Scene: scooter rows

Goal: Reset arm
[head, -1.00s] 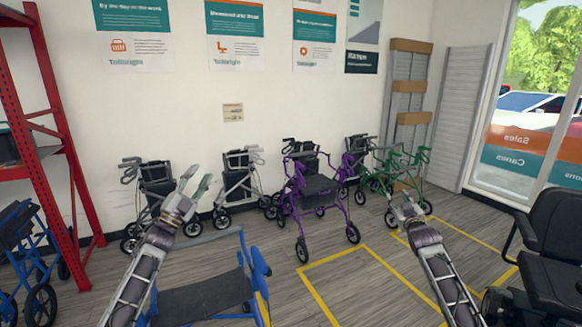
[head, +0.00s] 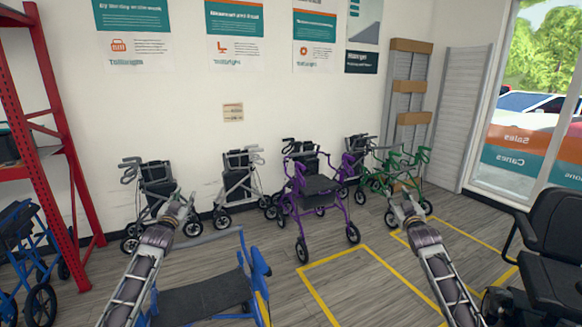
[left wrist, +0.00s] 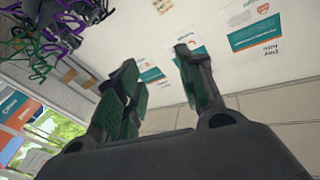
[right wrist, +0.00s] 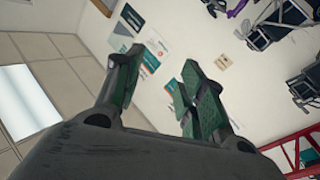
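My left gripper (head: 184,205) is at the lower left of the head view, in front of a grey rollator. In the left wrist view, its two green-padded fingers (left wrist: 157,62) stand apart with nothing between them. My right gripper (head: 406,200) is at the right in the head view, in front of the green rollator. In the right wrist view, its fingers (right wrist: 160,65) are also apart and empty. Both forearms reach up from the bottom of the head view, roughly level with each other.
A blue rollator (head: 203,298) stands close between my arms. A purple rollator (head: 318,192), a green rollator (head: 413,165) and grey ones line the wall. A red shelf (head: 55,130) stands left, a black chair (head: 552,235) right. The yellow-marked floor (head: 355,285) is clear.

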